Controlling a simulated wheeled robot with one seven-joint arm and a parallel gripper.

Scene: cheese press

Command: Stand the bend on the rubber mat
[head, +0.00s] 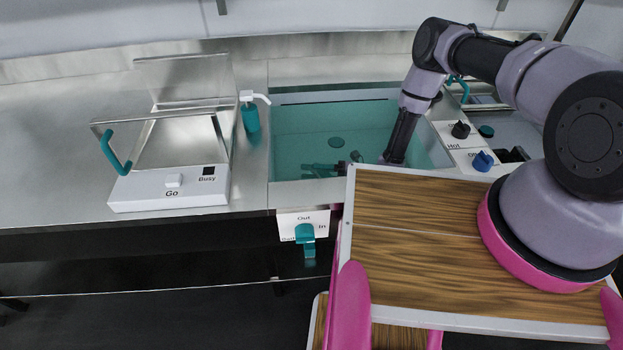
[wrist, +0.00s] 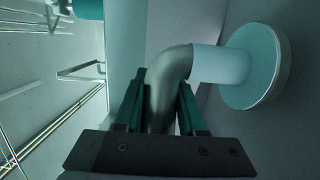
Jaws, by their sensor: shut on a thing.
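My gripper (head: 391,158) reaches down into the teal-tinted sink. In the wrist view, my gripper (wrist: 160,92) is shut on the bend (wrist: 170,70), a grey metal elbow between the two fingers. The bend curves to the right, where a pale sleeve and a round pale flange (wrist: 277,65) show in line with its end. I cannot tell whether the flange touches the sink wall behind it. In the head view I cannot make out the bend clearly. I cannot identify the rubber mat in either view.
The sink (head: 300,130) has dark and teal fittings (head: 325,168) near its front and a round dark disc on its floor. A white machine marked Go (head: 170,190) stands left on the steel counter. A wooden-topped board (head: 420,220) lies in front. Knobs (head: 483,161) sit right.

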